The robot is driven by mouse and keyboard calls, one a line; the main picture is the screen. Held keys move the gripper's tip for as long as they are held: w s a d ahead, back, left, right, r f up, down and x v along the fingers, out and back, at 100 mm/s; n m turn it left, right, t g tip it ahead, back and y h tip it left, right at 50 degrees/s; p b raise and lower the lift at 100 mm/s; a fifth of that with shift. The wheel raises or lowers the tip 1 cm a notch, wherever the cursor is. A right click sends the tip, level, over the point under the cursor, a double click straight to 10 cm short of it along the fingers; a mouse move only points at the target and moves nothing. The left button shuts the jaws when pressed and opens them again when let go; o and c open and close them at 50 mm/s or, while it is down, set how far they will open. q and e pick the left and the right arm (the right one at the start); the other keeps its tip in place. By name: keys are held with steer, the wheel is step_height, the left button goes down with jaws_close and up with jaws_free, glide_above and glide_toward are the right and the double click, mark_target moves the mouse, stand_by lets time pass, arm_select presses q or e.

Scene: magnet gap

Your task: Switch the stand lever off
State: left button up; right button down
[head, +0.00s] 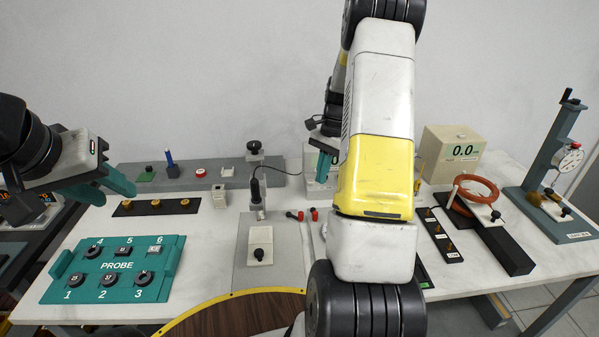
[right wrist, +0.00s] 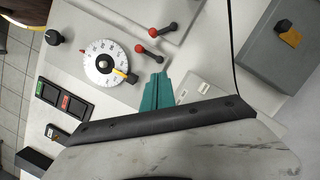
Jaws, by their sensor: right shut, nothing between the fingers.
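My left gripper (head: 108,188) is open and empty above the table's left side.
The stand (head: 258,205) holds a cabled probe. A teal probe tray (head: 117,270) is at left; an orange ring (head: 475,182) and gauge stand (head: 545,150) are at right.

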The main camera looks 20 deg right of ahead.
mark_target(314, 209)
steer(key=x, duration=0.8)
steer(key=shift+s+a+f, duration=0.15)
steer(key=shift+a+f, duration=0.05)
steer(key=shift+f, duration=0.05)
steer(key=a, duration=0.1)
steer(key=s+a, duration=0.1)
steer(key=shift+s+a+r, duration=0.2)
steer(key=shift+a, duration=0.2)
steer(key=shift+s+a, duration=0.1)
steer(key=shift+a, duration=0.15)
steer(key=shift+s+a+m, duration=0.15)
steer(key=shift+s+m, duration=0.15)
steer(key=shift+m, duration=0.4)
steer(key=m, duration=0.1)
steer(key=s+a+m+t, duration=0.1)
steer(key=m, duration=0.1)
steer(key=shift+s, duration=0.2)
steer(key=m, duration=0.1)
steer(key=s+a+m, duration=0.1)
steer(key=m, duration=0.1)
steer(key=shift+a+t, duration=0.25)
steer(key=shift+t, duration=0.15)
steer(key=shift+s+a+m+t, duration=0.15)
steer(key=shift+a+m, duration=0.15)
steer(key=shift+m, duration=0.45)
steer(key=shift+a+m+t, duration=0.15)
steer(key=shift+a+m, duration=0.1)
steer(key=shift+m, duration=0.5)
